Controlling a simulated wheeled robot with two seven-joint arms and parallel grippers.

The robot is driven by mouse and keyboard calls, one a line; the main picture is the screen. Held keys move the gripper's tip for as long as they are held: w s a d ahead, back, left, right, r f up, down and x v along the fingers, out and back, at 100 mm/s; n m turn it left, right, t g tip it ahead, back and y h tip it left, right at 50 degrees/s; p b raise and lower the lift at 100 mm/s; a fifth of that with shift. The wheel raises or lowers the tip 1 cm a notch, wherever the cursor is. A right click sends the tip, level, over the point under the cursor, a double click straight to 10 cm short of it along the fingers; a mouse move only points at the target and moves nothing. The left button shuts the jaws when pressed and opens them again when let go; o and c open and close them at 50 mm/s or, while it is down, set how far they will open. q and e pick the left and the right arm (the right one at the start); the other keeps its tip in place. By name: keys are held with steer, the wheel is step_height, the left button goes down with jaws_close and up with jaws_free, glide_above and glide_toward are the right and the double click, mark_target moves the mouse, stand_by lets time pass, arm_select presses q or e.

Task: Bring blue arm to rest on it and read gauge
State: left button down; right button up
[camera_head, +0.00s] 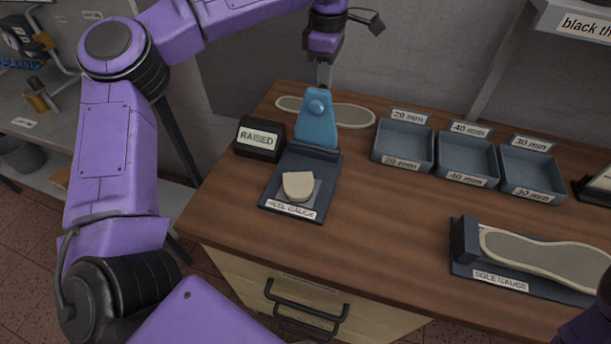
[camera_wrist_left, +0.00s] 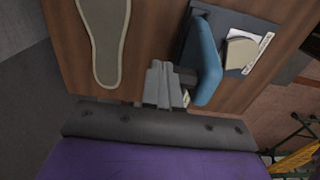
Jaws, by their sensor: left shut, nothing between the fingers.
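The heel gauge (camera_head: 273,197) is a dark plate on the wooden table with a beige heel piece (camera_head: 298,186) lying on it. Its blue arm (camera_head: 317,120) stands raised at the back of the plate, off the heel piece. The small display (camera_head: 259,139) beside it reads "RAISED". My left gripper (camera_head: 324,84) is shut and empty, just behind the top of the blue arm. In the left wrist view the fingertips (camera_wrist_left: 162,85) are close beside the blue arm (camera_wrist_left: 207,62); I cannot tell whether they touch. My right gripper does not show.
A sole (camera_head: 352,115) lies behind the blue arm. Bins labelled 20 mm (camera_head: 403,146), 40 mm (camera_head: 467,160) and 30 mm (camera_head: 531,174) stand to the right, looking empty. A sole gauge (camera_head: 464,262) holding another sole is at the front right. The table middle is clear.

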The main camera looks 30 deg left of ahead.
mark_target(318, 91)
arm_select(q)
steer(key=shift+s+d+f+b, duration=0.1)
steer(key=shift+s+d+b, duration=0.15)
steer(key=shift+s, duration=0.5)
steer(key=shift+s+d+b, duration=0.1)
steer(key=shift+s+b, duration=0.3)
steer(key=shift+s, duration=0.4)
steer(key=shift+s+d+f+b, duration=0.1)
steer(key=shift+s+d+b, duration=0.15)
steer(key=shift+s, duration=0.5)
steer(key=shift+s+d+r, duration=0.1)
steer(key=shift+s+r, duration=0.05)
steer(key=shift+s, duration=0.25)
steer(key=r+p, duration=0.2)
steer(key=p, duration=0.1)
steer(key=w+r+p, duration=0.1)
steer(key=r+p, duration=0.2)
steer(key=p, duration=0.1)
steer(key=w+r+p, duration=0.1)
steer(key=r+p, duration=0.2)
steer(key=shift+a+r, duration=0.25)
steer(key=shift+f, duration=0.2)
